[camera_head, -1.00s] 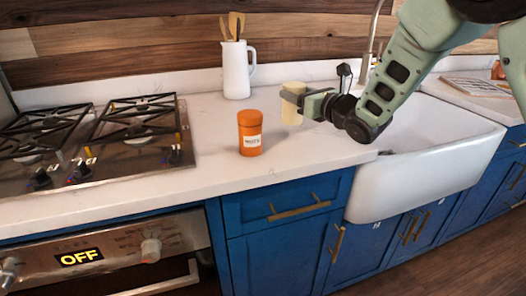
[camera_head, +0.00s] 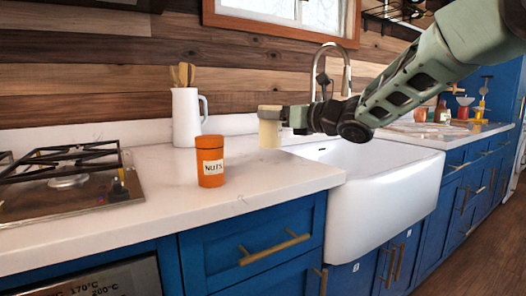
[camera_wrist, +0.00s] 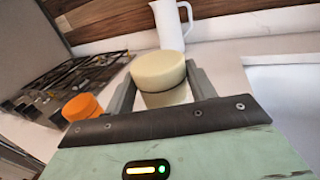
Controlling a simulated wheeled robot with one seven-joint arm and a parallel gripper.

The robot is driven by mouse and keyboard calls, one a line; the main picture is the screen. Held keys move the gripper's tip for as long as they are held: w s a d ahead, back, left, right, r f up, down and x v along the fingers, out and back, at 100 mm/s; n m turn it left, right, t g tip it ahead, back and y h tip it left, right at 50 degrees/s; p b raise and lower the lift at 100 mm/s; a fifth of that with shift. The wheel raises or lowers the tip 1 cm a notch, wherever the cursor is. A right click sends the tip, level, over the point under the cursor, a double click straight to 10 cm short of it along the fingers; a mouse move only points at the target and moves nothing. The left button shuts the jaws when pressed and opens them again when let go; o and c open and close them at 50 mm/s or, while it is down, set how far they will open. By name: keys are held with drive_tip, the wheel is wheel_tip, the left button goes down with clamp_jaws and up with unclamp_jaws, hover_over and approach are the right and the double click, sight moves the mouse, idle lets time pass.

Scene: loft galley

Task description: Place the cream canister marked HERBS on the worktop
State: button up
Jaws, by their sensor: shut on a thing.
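The cream canister (camera_head: 270,133) is held in my gripper (camera_head: 270,112), above the white worktop (camera_head: 150,215) just left of the sink. In the wrist view the cream canister (camera_wrist: 160,75) sits upright between the two fingers of my gripper (camera_wrist: 163,88), which are shut on it. No marking on it shows in either view. From the head view I cannot tell its exact height over the worktop.
An orange canister marked NUTS (camera_head: 210,168) stands on the worktop near the front. A white jug with wooden utensils (camera_head: 186,118) stands behind it. The gas hob (camera_head: 75,185) is at left, the white sink (camera_head: 385,200) at right. Worktop in front of the jug is partly clear.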

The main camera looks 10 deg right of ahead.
sight(280, 138)
wheel_tip(280, 138, down, 6)
drive_tip(key=shift+r+b, duration=0.1)
drive_tip(key=shift+b, duration=0.45)
drive_tip(key=o, duration=1.1)
drive_tip(key=v, duration=1.2)
